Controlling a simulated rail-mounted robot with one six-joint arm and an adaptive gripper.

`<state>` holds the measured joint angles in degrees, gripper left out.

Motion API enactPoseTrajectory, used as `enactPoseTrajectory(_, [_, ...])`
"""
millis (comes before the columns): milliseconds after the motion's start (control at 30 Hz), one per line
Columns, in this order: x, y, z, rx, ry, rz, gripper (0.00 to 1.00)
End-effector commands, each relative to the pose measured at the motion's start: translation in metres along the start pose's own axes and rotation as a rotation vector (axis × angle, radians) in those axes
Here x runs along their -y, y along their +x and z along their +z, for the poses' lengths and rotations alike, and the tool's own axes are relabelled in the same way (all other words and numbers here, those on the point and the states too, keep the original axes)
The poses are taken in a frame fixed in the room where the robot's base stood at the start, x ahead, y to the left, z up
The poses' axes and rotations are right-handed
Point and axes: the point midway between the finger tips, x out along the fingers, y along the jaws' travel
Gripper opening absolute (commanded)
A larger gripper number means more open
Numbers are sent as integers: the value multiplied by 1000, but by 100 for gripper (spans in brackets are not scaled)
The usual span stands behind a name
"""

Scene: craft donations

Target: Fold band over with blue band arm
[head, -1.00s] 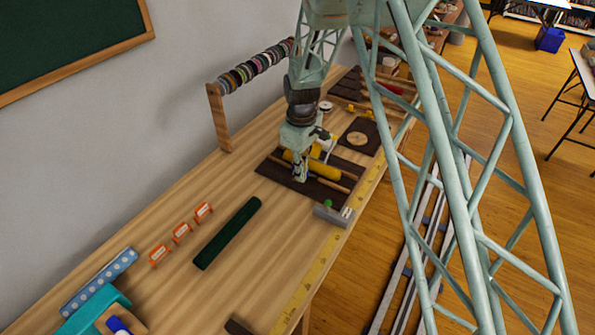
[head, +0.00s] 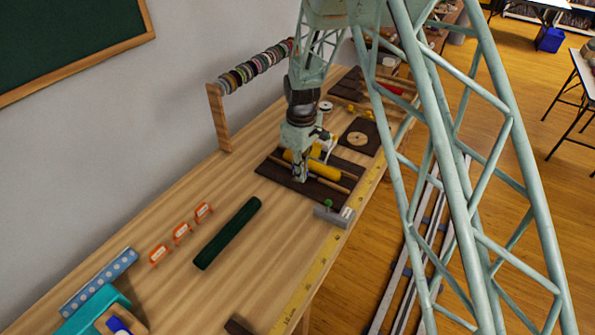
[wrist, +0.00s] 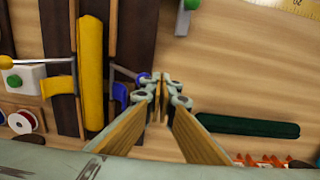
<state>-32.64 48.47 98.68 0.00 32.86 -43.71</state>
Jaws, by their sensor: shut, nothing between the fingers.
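A yellow roll (wrist: 90,75) lies along the dark board (wrist: 60,30), which also shows in the head view (head: 270,169). A blue arm (wrist: 121,95) shows beside the roll in the wrist view, on the side nearer my gripper; part of it is hidden behind the gripper linkage. A yellow arm (wrist: 58,85) is on the roll's other side. My gripper (wrist: 160,88) is shut and empty, just right of the blue arm. Whether they touch is unclear. In the head view my gripper (head: 301,180) is low over the board, partly hiding the yellow roll (head: 326,171).
A grey block with a green knob (head: 335,216) stands by the yellow ruler (head: 318,264) at the table edge. A dark green roll (head: 228,233) and several orange-white tags (head: 182,233) lie nearer. Bare wood separates the roll from the board.

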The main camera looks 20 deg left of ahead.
Motion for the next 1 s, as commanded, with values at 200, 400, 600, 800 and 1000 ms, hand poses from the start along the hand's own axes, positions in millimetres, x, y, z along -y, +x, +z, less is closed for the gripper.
enactPoseTrajectory(200, [-4, 0, 0, 0, 1, 0, 0])
enactPoseTrajectory(400, [-14, 0, 0, -2, 1, 2, 0])
enactPoseTrajectory(600, [-23, 2, 0, -2, 1, 3, 0])
enactPoseTrajectory(800, [-33, 3, 0, -3, 1, 5, 0])
enactPoseTrajectory(1000, [-42, 6, 2, -1, 1, 4, 2])
